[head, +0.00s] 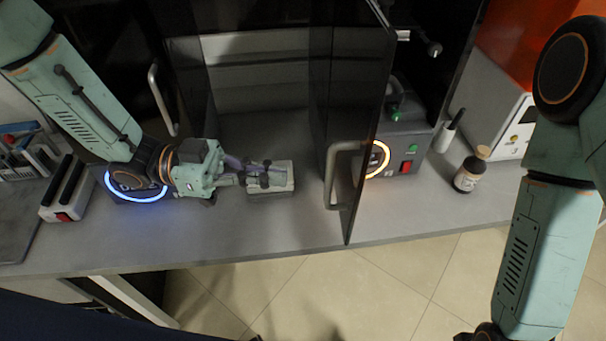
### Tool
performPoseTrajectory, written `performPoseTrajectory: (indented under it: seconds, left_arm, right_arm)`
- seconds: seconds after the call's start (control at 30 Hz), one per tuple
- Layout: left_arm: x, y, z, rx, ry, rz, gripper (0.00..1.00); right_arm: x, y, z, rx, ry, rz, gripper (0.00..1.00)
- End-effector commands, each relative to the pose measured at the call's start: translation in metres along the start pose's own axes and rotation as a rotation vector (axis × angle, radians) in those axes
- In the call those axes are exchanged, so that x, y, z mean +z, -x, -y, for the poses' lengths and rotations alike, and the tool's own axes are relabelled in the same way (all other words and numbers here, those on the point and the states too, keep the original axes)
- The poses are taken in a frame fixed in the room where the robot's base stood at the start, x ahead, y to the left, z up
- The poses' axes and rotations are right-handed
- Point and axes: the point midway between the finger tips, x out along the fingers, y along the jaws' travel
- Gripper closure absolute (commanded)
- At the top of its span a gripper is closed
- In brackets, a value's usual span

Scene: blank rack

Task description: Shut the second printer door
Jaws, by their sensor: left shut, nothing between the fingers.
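A dark see-through printer door (352,100) stands swung open, its edge pointing toward the bench front. Its pale bar handle (331,180) is on the left face, near the free edge. The printer's open chamber (260,75) shows to the left of this door. My left gripper (268,174) is shut and empty, left of the handle and apart from it, over or just behind a small pale block (272,192). Whether it touches the block I cannot tell.
A closed-looking door with a bar handle (157,100) and a blue ring light (135,190) are at left. Right of the open door are an orange ring light (379,158), a red switch (406,167) and a brown bottle (469,174). The bench front (265,232) is clear.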

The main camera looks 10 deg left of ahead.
Motion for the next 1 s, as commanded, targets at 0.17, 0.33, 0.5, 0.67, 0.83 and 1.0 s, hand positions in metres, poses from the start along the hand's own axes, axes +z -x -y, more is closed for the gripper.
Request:
performPoseTrajectory:
  seconds: [0.17, 0.33, 0.5, 0.67, 0.83, 1.0]
  left_arm:
    - [0.000, -0.023, -0.001, 0.004, 0.002, 0.003, 1.00]
    - [0.000, -0.040, -0.001, 0.004, 0.002, 0.003, 1.00]
    - [0.000, -0.049, -0.001, 0.001, 0.000, 0.000, 1.00]
    - [0.000, -0.052, -0.001, 0.000, 0.000, 0.000, 1.00]
    - [0.000, -0.052, 0.000, 0.000, 0.000, 0.000, 1.00]
    - [0.000, -0.052, 0.000, -0.001, 0.000, 0.000, 1.00]
  right_arm:
    - [0.000, 0.002, 0.000, 0.000, 0.000, 0.000, 1.00]
    - [0.000, 0.004, 0.000, 0.000, 0.000, 0.000, 1.00]
    - [0.000, 0.005, 0.000, 0.000, 0.000, 0.000, 1.00]
    - [0.000, 0.006, 0.000, 0.000, 0.000, 0.000, 1.00]
    - [0.000, 0.006, 0.000, 0.000, 0.000, 0.000, 1.00]
    - [0.000, 0.006, 0.000, 0.000, 0.000, 0.000, 1.00]
